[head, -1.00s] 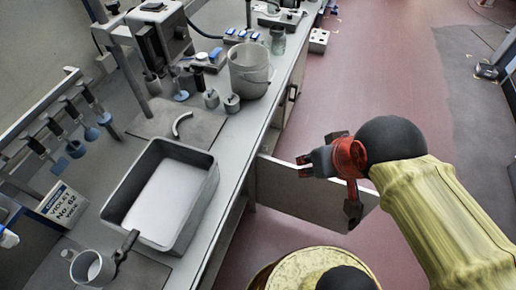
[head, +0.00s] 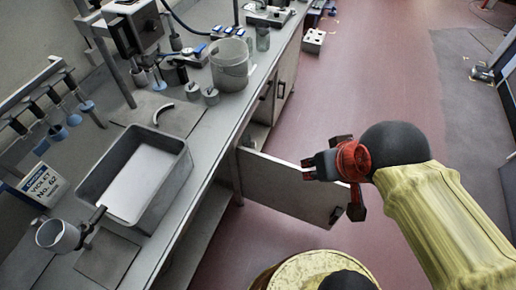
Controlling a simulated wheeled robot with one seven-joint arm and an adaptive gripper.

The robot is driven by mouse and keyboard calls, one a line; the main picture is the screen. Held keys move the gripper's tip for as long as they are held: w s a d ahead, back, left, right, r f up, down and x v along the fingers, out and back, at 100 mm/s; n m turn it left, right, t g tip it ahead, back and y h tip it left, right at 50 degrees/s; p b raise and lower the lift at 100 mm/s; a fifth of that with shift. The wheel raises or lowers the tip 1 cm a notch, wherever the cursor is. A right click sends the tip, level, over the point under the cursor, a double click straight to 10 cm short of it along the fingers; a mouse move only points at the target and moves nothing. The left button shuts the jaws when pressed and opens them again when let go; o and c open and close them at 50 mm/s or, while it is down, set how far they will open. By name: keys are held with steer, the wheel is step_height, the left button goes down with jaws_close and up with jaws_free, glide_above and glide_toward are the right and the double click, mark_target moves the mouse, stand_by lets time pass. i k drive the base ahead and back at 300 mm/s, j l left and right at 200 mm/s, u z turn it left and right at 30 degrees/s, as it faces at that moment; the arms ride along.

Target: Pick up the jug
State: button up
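A small grey metal jug (head: 58,236) with a dark handle stands at the near left end of the bench in the head view, its open mouth facing up. Its handle points to the right, beside the near edge of the grey tray. My gripper (head: 326,188) is right of the bench, over the open cabinet door and the floor, well apart from the jug. Its dark fingers are spread and nothing is between them.
A deep grey tray (head: 178,170) with white contents stands beside the jug. A pale bucket (head: 229,68) stands farther back. An open cabinet door (head: 285,190) juts from the bench.

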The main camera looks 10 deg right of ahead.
mark_target(249, 143)
steer(key=l, duration=0.45)
steer(key=k+l+u, duration=0.15)
steer(key=l, duration=0.75)
steer(key=k+l+u, duration=0.15)
steer(key=l, duration=0.3)
steer(key=k+l, duration=0.1)
steer(key=l, duration=0.3)
steer(key=i+l+u, duration=0.1)
steer(key=i+l, duration=0.25)
steer(key=l, duration=0.3)
steer(key=i+l+u, duration=0.15)
steer(key=l, duration=0.15)
steer(key=i+l+u, duration=0.1)
steer(key=l, duration=0.25)
steer(key=i+l+u, duration=0.1)
steer(key=l, duration=0.25)
steer(key=i+l, duration=0.1)
steer(key=i, duration=0.35)
steer(key=i+u, duration=0.15)
steer(key=i, duration=0.3)
steer(key=i+l, duration=0.2)
steer(key=i, duration=0.2)
